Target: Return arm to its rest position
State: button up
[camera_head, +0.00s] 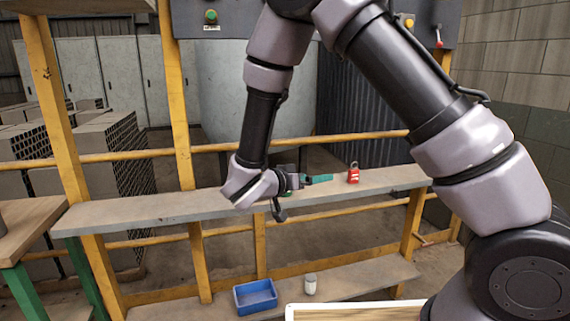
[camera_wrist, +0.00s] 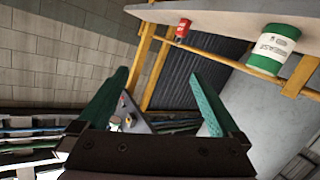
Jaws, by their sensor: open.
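My arm reaches from the right over the upper shelf (camera_head: 130,207) and bends down at the elbow. My gripper (camera_head: 322,178) points to the right at about the shelf's height, and its fingers show green. In the wrist view my gripper (camera_wrist: 159,78) is open, with its two green fingers wide apart and nothing held between them. A red padlock (camera_head: 353,173) stands on the shelf to the right of the fingertips, apart from them as far as I can tell. It also shows in the wrist view (camera_wrist: 182,30).
A green-and-white grease can (camera_wrist: 272,50) shows on the shelf in the wrist view. On the lower shelf are a blue bin (camera_head: 256,297) and a small white jar (camera_head: 310,284). Yellow posts (camera_head: 178,100) and rails frame the shelves. A wooden bench (camera_head: 30,218) stands at left.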

jog(key=s+d+r+g+y, duration=0.1)
jog(key=s+d+r+g, duration=0.2)
jog(key=d, duration=0.3)
jog(key=s+d+r+m+g+y, duration=0.1)
jog(key=s+d+r+g+y, duration=0.15)
jog(key=d+r+g, duration=0.2)
jog(key=s+d+r+g+y, duration=0.1)
jog(key=s+d+r+g, duration=0.1)
jog(key=s+d, duration=0.35)
jog(key=s+r+n+t+y, duration=0.1)
jog(key=s+r+t+y, duration=0.1)
jog(key=r, duration=0.4)
jog(key=s+d+r+n+t+y, duration=0.1)
jog(key=s+r+t+y, duration=0.2)
jog(key=r+y, duration=0.3)
jog(key=shift+s+d+r+n+t, duration=0.3)
jog(key=shift+s+r+t, duration=0.1)
jog(key=shift+s, duration=0.35)
jog(key=shift+y, duration=0.25)
jog(key=shift+c, duration=0.3)
